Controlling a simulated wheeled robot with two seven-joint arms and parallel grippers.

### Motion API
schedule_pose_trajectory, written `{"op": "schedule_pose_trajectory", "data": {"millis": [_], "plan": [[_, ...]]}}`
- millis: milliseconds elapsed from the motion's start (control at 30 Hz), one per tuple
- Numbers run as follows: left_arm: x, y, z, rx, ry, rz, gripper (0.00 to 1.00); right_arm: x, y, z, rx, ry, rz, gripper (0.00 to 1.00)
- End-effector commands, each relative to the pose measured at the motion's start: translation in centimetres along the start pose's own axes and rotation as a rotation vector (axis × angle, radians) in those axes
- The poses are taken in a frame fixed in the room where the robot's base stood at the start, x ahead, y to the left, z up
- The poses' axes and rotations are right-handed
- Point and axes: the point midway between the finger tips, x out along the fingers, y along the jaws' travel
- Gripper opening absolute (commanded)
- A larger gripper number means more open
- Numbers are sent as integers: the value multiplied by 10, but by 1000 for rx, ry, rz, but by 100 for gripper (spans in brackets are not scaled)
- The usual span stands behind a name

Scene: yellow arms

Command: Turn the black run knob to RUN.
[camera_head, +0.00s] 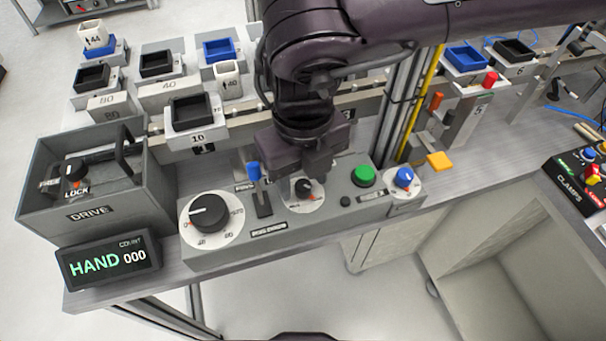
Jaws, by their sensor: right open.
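A small black knob (303,188) sits on a round white plate in the middle of the grey control panel (335,217). The lettering on that plate is too small to read. My right gripper (312,172) points down from above, just over and behind this knob. It is open, and its fingers partly hide the back of the plate. I cannot tell whether the fingers touch the knob. A display (108,260) at the left reads HAND 000. My left gripper is not in view.
On the panel are a large black dial (209,212), a blue-tipped lever (254,172), a green button (364,176) and a blue knob (403,178). A grey DRIVE box (95,195) stands left. Weight trays stand behind. A yellow post (424,95) rises behind right.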

Motion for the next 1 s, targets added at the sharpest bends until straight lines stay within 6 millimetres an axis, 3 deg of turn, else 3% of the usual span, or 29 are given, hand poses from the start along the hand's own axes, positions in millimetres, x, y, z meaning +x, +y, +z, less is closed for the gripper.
{"op": "schedule_pose_trajectory", "data": {"millis": [300, 667, 1000], "plan": [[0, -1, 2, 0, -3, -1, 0, 4, 0, 0, 0, 0, 0, 45], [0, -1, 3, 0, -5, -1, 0, 4, 0, 0, 0, 0, 0, 0], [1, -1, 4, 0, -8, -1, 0, 4, 0, 0, 55, 1, 2, 0]]}}
